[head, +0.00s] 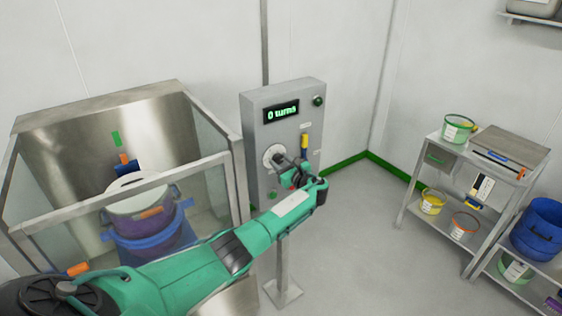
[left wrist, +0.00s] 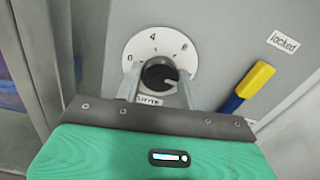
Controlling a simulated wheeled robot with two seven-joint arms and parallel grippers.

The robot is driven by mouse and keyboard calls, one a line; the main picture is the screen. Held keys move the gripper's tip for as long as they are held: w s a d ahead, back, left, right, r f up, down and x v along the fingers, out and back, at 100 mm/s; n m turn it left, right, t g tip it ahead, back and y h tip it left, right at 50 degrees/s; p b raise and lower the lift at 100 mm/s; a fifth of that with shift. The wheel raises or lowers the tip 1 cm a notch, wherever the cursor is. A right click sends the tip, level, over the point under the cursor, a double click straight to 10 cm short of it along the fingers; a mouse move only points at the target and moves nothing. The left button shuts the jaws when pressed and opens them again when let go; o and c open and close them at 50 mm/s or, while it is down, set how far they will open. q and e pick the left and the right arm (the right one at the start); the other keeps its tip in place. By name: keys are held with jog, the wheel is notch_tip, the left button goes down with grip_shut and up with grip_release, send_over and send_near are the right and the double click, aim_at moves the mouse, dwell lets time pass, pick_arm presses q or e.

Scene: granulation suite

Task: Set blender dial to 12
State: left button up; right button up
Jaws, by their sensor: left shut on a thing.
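The blender dial is a black knob (left wrist: 158,74) on a round white scale plate (left wrist: 183,52), on the front of the grey control box (head: 254,128). The left wrist view shows a 4 at the top of the scale, with other marks to each side; its lower part is hidden. A pale mark on the knob points to the lower right. My left gripper (left wrist: 160,82) is shut on the knob, one finger on each side. In the head view, my gripper partly covers the dial plate (head: 271,154). My right gripper is not in view.
A yellow-and-blue lever (left wrist: 247,86) is right of the dial, beside a "locked" label (left wrist: 283,43). A green button (head: 318,100) sits at the box's upper right. A glazed enclosure (head: 215,108) holding a drum stands left. A metal shelf (head: 413,212) with tubs stands right.

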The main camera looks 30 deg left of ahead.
pick_arm(q)
jog(key=shift+f, duration=0.1)
jog(key=o, duration=1)
jog(key=shift+c, duration=0.2)
jog(key=b+v, duration=0.3)
jog(key=v, duration=1.1)
jog(key=shift+b, duration=0.35)
jog(key=shift+a, duration=0.1)
